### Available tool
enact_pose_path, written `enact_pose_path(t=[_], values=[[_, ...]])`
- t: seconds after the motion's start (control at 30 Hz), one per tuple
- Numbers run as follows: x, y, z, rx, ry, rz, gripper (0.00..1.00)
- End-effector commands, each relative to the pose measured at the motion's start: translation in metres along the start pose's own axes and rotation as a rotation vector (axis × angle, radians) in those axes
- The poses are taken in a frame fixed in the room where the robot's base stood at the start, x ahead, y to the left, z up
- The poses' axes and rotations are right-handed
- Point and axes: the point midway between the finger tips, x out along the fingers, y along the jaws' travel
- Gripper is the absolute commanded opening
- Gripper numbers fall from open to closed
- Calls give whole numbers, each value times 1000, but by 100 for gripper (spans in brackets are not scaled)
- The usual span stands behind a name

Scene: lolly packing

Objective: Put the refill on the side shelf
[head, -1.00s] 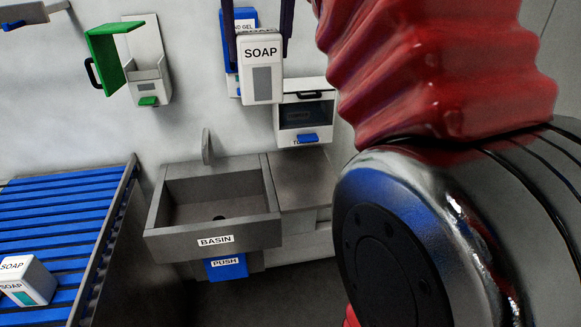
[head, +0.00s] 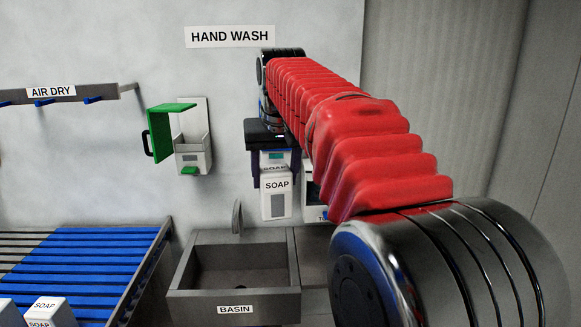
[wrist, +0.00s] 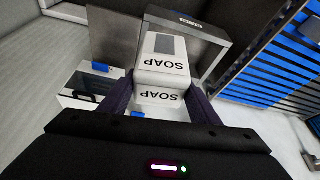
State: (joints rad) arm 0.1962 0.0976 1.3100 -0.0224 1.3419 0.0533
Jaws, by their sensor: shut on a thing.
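The refill is a white SOAP box (head: 276,205) with a grey front panel; its lettered front and top also show in the wrist view (wrist: 165,65). My gripper (head: 277,176) is shut on the upper part of the box, one dark finger on each side. It holds the box upright in front of the wall, above the basin's right end. In the wrist view my gripper (wrist: 161,98) has the box between its fingers. The side shelf appears to be the grey ledge (head: 314,260) right of the basin, partly hidden by my arm.
The grey basin (head: 234,307) and its tap (head: 238,219) stand below left. An open green-lidded dispenser (head: 193,153) hangs on the wall. Another SOAP box (head: 48,314) sits on the blue slatted rack (head: 85,265). A white dispenser (head: 312,197) is close behind the held box.

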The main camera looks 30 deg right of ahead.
Motion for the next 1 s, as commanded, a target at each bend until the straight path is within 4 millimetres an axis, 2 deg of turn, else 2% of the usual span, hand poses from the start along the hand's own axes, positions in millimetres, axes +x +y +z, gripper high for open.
enact_pose_path(t=[0.03, 0.27, 0.47, 0.6, 0.8, 0.9, 1.0], values=[[20, -5, 0, -11, -7, -5, 34], [117, -33, 12, -68, -9, -29, 34], [197, -59, 44, -118, -9, -50, 34], [245, -77, 77, -152, -7, -64, 34], [300, -99, 132, -199, -6, -83, 34], [316, -107, 154, -217, -4, -91, 34], [325, -111, 167, -227, -1, -95, 34]])
